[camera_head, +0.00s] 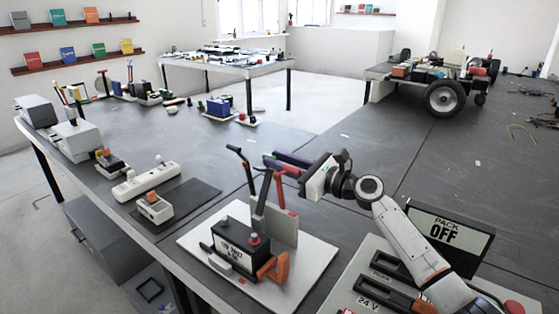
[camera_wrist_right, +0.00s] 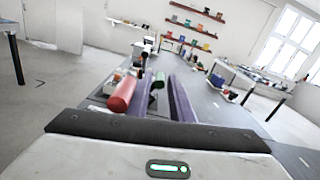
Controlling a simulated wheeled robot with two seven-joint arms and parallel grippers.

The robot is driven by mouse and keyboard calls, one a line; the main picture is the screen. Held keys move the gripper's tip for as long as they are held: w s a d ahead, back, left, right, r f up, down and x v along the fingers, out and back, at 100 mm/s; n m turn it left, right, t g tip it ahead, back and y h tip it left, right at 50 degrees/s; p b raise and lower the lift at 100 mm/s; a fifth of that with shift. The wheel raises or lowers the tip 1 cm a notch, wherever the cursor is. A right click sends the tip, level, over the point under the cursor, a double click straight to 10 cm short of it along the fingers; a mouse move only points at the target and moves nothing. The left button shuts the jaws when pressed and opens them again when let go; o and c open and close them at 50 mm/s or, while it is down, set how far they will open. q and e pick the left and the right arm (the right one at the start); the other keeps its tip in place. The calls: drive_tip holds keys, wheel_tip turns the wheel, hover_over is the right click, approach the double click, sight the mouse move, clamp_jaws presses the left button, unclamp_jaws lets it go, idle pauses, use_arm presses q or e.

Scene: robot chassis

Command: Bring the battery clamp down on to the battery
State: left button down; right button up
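The battery (camera_head: 240,245) is a black block with a white label, standing on a pale board (camera_head: 195,240) in the head view. A grey upright plate stands behind it and an orange bracket (camera_head: 275,267) at its right. The clamp (camera_head: 264,190) shows as dark and red levers rising above the battery. My right gripper (camera_head: 281,162) is above and right of the battery, near the lever tops. In the right wrist view its two purple fingers (camera_wrist_right: 163,92) are apart. A red cylindrical grip (camera_wrist_right: 122,94) lies left of them; contact cannot be told. My left gripper is out of view.
A panel reading "PACK OFF" (camera_head: 450,232) and a 24 V box (camera_head: 372,290) stand at the front right. A white power strip (camera_head: 146,181) lies left of the board.

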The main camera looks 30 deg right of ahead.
drive_tip(key=b+v, duration=0.1)
drive_tip(key=v, duration=0.9)
drive_tip(key=shift+s, duration=0.15)
